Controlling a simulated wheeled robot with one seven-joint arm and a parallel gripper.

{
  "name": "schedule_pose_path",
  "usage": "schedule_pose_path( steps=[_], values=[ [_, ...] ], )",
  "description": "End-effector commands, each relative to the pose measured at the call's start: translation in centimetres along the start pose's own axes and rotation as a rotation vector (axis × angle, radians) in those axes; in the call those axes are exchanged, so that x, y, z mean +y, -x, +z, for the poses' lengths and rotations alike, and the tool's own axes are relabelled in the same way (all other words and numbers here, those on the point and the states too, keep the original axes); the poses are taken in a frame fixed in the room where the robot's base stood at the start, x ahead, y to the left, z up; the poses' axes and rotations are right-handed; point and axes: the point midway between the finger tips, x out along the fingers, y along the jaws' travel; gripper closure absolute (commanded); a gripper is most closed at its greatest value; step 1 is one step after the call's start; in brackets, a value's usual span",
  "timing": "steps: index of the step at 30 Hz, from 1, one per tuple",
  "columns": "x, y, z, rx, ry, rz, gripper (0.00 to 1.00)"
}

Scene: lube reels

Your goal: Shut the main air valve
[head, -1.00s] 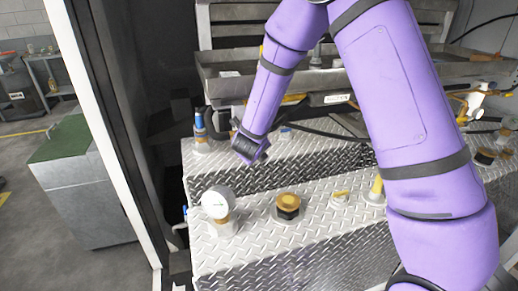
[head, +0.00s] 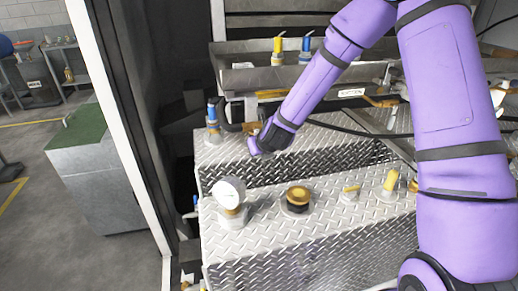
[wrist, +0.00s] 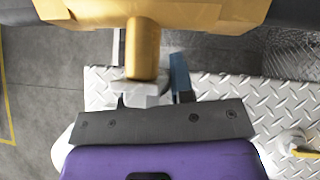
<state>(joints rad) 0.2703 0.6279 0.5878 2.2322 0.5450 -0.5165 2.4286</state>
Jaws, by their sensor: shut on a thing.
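The main air valve has a brass body (head: 250,127) on dark pipe under the back tray, right of a blue-capped fitting. In the wrist view its brass body (wrist: 160,12) spans the top, with a brass stem (wrist: 142,48) pointing down to a grey nut-like piece (wrist: 146,90). My gripper (head: 259,146) is right at the valve, below and beside the brass body. It is shut on what looks like the valve's handle; the dark gripper bar and purple housing hide most of the grip. The handle's angle cannot be made out.
The blue-capped fitting (head: 212,115) stands close left. A white gauge (head: 230,193), a black-and-gold cap (head: 297,197) and yellow-handled fittings (head: 390,181) stand on the front diamond-plate step. The metal tray (head: 240,78) is just above my wrist. A dark cable crosses to the right.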

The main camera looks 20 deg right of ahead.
Motion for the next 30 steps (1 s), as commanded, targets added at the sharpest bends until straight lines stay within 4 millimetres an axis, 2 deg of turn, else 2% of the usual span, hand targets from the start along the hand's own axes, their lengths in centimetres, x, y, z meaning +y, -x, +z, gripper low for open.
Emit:
schedule_pose_path(
  steps=[17, 18, 21, 30],
  values=[
    [0.03, 0.0, 0.39, -0.014, -0.02, 0.014, 1.0],
    [0.04, 0.0, 0.39, -0.014, -0.02, 0.015, 0.73],
    [0.06, 0.0, 0.31, -0.012, -0.019, 0.015, 0.53],
    [0.09, 0.1, 0.16, -0.008, -0.018, 0.016, 0.53]
  ],
)
